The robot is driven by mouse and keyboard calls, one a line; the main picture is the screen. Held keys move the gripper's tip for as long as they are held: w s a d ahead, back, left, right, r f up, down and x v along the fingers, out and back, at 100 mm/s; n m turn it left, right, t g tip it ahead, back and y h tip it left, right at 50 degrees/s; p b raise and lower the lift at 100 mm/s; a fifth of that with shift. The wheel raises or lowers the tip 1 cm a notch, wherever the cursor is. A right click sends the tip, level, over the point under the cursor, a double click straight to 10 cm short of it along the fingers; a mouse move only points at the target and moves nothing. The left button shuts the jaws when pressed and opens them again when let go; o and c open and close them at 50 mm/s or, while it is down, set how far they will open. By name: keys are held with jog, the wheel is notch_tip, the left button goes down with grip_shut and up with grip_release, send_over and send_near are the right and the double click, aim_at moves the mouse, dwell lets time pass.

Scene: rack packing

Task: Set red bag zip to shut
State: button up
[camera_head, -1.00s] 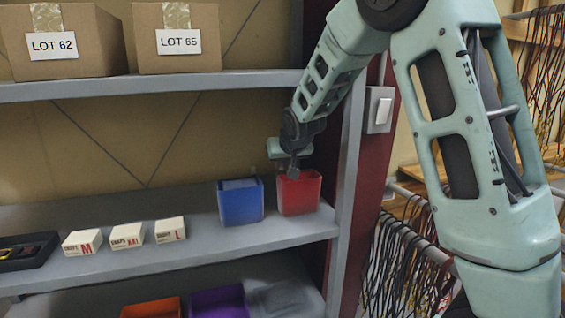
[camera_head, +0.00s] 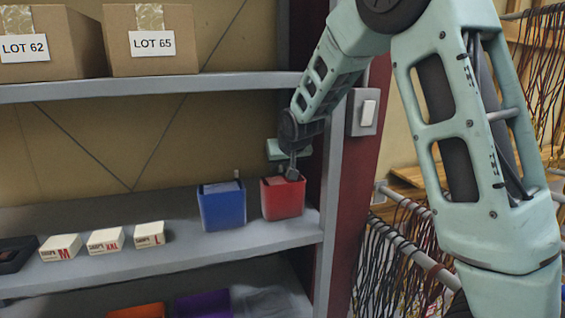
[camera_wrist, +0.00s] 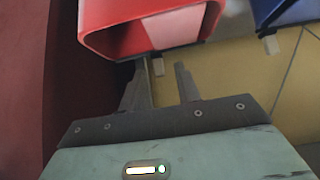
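The red bag (camera_head: 283,200) is box-shaped and stands upright at the right end of the middle shelf. The wrist view shows its rim (camera_wrist: 91,42) from above, with a pale pink panel (camera_wrist: 172,27) across part of the top and a dark red gap beside it. A small pale tab (camera_wrist: 158,67) sticks out at its back edge. My gripper (camera_wrist: 160,82) is open, with one finger on each side of this tab; contact cannot be told. In the head view my gripper (camera_head: 291,173) is at the bag's top back edge, right of its middle.
A blue bag (camera_head: 222,207) with its own tab (camera_head: 236,173) stands just left. Several white boxes (camera_head: 104,242) and a black tray (camera_head: 16,254) lie further left. The upper shelf (camera_head: 200,83) holds cartons. A grey shelf post (camera_head: 335,170) stands close on the right, beside a switch (camera_head: 367,110).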

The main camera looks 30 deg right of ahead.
jog(key=b+v, duration=0.1)
jog(key=v, duration=1.6)
jog(key=shift+s, duration=0.2)
jog(key=shift+a+r, duration=0.1)
